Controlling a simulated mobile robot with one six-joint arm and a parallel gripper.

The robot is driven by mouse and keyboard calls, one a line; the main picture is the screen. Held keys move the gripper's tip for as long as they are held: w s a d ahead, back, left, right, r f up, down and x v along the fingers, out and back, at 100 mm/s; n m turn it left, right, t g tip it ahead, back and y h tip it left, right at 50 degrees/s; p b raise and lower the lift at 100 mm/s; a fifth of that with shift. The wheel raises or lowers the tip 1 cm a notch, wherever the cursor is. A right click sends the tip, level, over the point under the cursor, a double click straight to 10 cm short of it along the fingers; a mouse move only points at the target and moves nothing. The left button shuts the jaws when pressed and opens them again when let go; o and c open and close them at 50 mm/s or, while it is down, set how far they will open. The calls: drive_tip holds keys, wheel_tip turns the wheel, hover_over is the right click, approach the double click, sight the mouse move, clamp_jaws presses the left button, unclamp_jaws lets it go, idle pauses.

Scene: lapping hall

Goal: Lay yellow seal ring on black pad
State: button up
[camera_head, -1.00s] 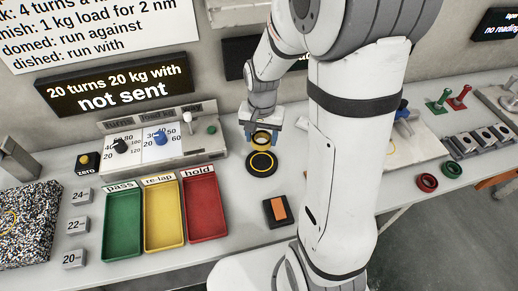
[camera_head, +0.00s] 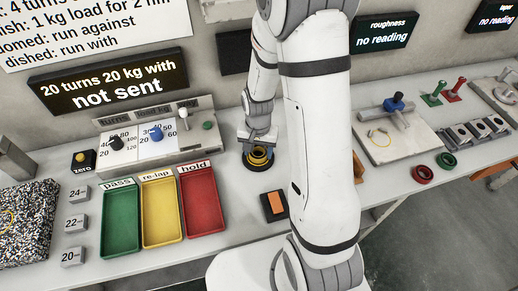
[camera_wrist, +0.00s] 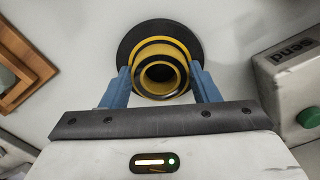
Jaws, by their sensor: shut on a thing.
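The yellow seal ring (camera_wrist: 158,92), with dark edges, is held between the blue fingers of my gripper (camera_wrist: 160,72). It also shows small in the head view (camera_head: 260,153). The black pad (camera_wrist: 127,46) is a round disc with a yellow circle on it, lying flat on the bench. My gripper (camera_head: 258,147) is over the pad (camera_head: 250,166) in the head view, with the ring low above or on it. I cannot tell whether the ring touches the pad. Ring and gripper hide part of the pad.
A control box with a green button (camera_head: 208,126) stands close left of the pad. Green (camera_head: 121,225), yellow (camera_head: 161,213) and red (camera_head: 202,202) trays lie left. An orange-topped block (camera_head: 273,206) lies in front. Red (camera_head: 422,174) and green (camera_head: 446,160) rings lie far right.

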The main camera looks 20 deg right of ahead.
drive_tip(key=o, duration=1)
drive_tip(key=shift+f, duration=0.1)
wheel_tip(320, 180, up, 12)
drive_tip(key=s+r+n+t, duration=0.1)
drive_tip(key=s+r, duration=0.3)
drive_tip(key=s+r+n+t, duration=0.1)
drive_tip(key=s+r+n, duration=0.1)
drive_tip(key=s+r, duration=0.2)
drive_tip(key=s+r+n+t, duration=0.1)
drive_tip(key=s+r+n, duration=0.1)
drive_tip(key=s, duration=0.4)
drive_tip(key=shift+d+r, duration=0.35)
drive_tip(key=shift+r, duration=0.55)
